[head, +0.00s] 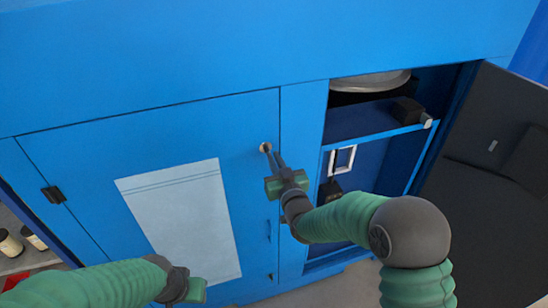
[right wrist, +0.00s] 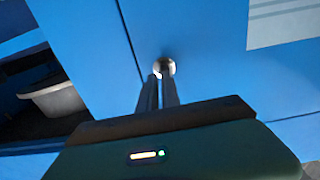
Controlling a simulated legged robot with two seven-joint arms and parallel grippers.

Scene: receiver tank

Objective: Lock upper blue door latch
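The closed blue door (head: 80,150) carries a white sheet and fills the left of the head view. Its upper latch (head: 265,147) is a small round metal knob near the top right edge. It also shows in the right wrist view (right wrist: 166,66). My right gripper (head: 272,156) is at this latch, its two thin fingers close together with a narrow gap. The fingertips (right wrist: 161,76) meet the lower edge of the knob in the picture; whether they grip it is unclear. My left gripper (head: 190,290) is low at the front, near the sheet's bottom; its fingers are hidden.
To the right an open compartment (head: 372,120) has a shelf, a grey round object and a white handle (head: 342,160). Its dark door (head: 490,180) stands open at far right. A hinge (head: 53,194) is on the left. Bottles (head: 10,244) stand at far left.

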